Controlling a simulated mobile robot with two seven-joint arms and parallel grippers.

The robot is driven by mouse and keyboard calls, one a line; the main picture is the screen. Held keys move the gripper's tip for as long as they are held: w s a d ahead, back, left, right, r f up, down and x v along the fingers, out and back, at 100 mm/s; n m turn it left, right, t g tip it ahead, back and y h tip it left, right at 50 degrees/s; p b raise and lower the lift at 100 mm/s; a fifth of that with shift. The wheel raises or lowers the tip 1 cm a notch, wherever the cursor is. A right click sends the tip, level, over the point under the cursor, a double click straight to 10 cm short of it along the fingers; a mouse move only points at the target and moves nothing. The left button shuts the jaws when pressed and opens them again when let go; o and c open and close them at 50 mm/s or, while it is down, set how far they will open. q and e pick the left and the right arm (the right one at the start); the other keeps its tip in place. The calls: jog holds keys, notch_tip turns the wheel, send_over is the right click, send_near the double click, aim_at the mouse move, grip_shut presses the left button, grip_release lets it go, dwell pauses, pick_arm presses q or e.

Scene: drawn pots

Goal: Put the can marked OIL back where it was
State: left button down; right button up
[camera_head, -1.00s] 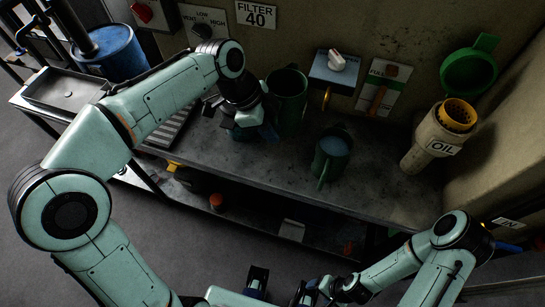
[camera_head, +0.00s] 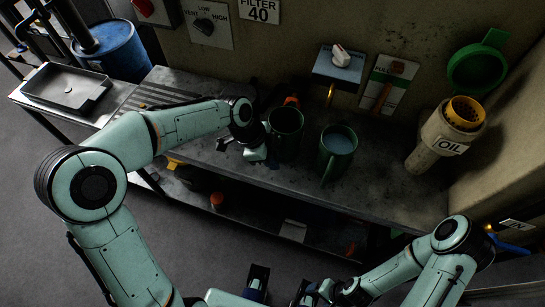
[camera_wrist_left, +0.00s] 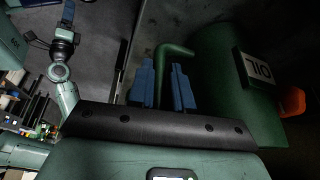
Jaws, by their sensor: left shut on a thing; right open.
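A dark green can (camera_head: 287,128) stands upright at the bench's middle, seemingly on the bench top; contact is hard to tell. In the left wrist view the same can (camera_wrist_left: 215,85) carries a white label reading OIL, upside down there. My left gripper (camera_head: 262,158) is at its left front side. In the wrist view its blue fingers (camera_wrist_left: 164,85) are shut on the can's handle. My right gripper (camera_head: 280,287) is open and empty at the bottom edge, away from the bench.
A second green can (camera_head: 337,148) with bluish contents stands close right of the held can. An orange object (camera_head: 291,101) is just behind it. A grey tray (camera_head: 66,88) lies left. The bench front is clear.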

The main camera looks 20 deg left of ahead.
pick_arm(q)
jog(key=shift+f, duration=0.1)
jog(key=c, duration=1)
grip_release()
jog(key=shift+c, duration=0.2)
jog(key=shift+r, duration=0.3)
jog(key=p+v, duration=0.1)
jog(key=v, duration=1)
jog(key=shift+a+r, duration=0.2)
jog(key=shift+r, duration=0.1)
jog(key=shift+s, duration=0.1)
